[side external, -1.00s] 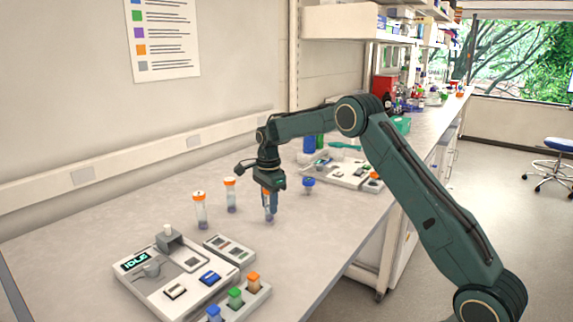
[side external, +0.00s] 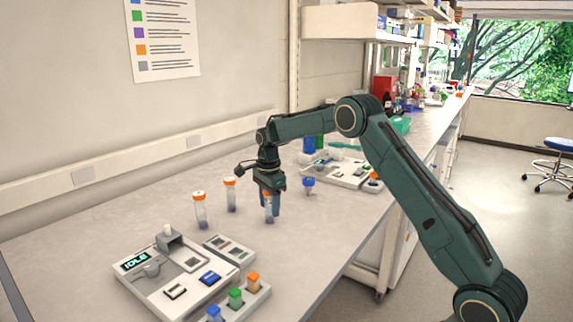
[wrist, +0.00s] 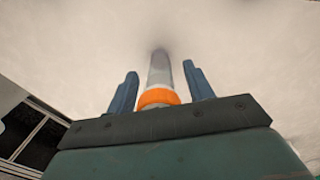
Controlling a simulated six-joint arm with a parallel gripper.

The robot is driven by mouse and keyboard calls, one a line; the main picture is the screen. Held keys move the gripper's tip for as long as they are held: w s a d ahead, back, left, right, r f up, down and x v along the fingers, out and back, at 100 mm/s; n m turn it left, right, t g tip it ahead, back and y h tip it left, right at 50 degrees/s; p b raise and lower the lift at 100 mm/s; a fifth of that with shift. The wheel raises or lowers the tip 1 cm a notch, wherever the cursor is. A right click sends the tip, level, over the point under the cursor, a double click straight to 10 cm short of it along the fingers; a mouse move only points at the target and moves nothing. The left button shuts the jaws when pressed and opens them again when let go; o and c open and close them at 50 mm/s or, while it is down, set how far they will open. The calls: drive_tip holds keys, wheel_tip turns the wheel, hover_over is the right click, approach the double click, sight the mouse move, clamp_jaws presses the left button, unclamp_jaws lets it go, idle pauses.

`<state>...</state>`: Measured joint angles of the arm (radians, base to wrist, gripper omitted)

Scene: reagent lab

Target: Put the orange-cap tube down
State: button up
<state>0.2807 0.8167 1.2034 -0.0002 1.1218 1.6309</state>
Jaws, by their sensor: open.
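The orange-cap tube (side external: 268,206) stands upright on the bench between the fingers of my gripper (side external: 268,212). In the wrist view the tube's orange cap (wrist: 158,98) shows between the two blue fingers, with a gap on each side. My gripper (wrist: 158,90) is open around the tube there. Two more orange-cap tubes stand upright to the left: one tube (side external: 200,212) nearer the camera and another tube (side external: 231,196) a little behind it.
A white device (side external: 150,290) reading IDLE sits at the front left, beside a rack with blue, green and orange caps (side external: 253,278). A blue-capped tube (side external: 308,184) stands right of my gripper. A white tray (side external: 345,176) lies behind. Bare bench lies in front of my gripper.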

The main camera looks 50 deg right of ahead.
drive_tip(key=r, duration=1.2)
drive_tip(key=shift+w, duration=0.2)
drive_tip(key=shift+r, duration=0.8)
drive_tip(key=shift+s+r, duration=0.1)
